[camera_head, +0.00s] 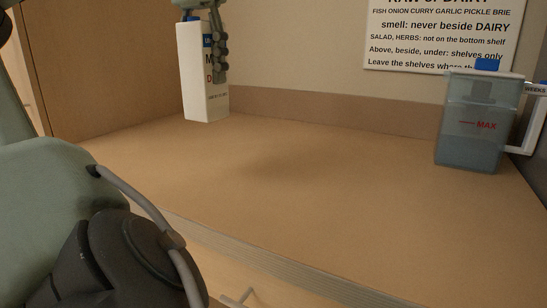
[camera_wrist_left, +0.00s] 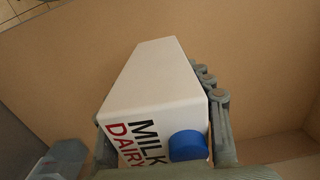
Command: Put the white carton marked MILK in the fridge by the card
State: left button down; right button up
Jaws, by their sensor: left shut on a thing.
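The white carton (camera_head: 194,75) is at the upper left of the head view, roughly upright. In the left wrist view the carton (camera_wrist_left: 155,75) shows MILK in black, DAIRY in red and a blue cap. My left gripper (camera_head: 218,48) is shut on the carton near its top, with fingers along its sides. The carton appears held above the worktop, with a soft shadow to its right. A white card (camera_head: 440,52) with black text hangs on the back wall; its top and part of its last line are cut off or covered. No fridge interior is recognisable. My right gripper is not in view.
A translucent jug (camera_head: 470,138) with a blue lid, a red MAX mark and a white handle stands at the right of the worktop (camera_head: 330,210). The middle of the worktop is clear. A wooden panel (camera_head: 100,60) rises at the left.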

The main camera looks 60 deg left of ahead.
pick_arm(q)
jog(key=shift+a+f, duration=0.2)
jog(key=shift+a, duration=0.05)
jog(key=shift+n, duration=0.3)
jog(key=w+f, duration=0.5)
jog(key=w+f+b, duration=0.1)
jog(key=w+f, duration=0.4)
jog(key=w, duration=0.1)
jog(key=shift+d+f, duration=0.1)
jog(key=shift+f, duration=0.25)
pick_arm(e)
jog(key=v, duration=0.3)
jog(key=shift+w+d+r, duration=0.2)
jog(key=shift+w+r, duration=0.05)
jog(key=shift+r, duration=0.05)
pick_arm(q)
jog(key=shift+f, duration=0.15)
jog(key=c, duration=0.6)
grip_release()
jog(key=shift+c, duration=0.2)
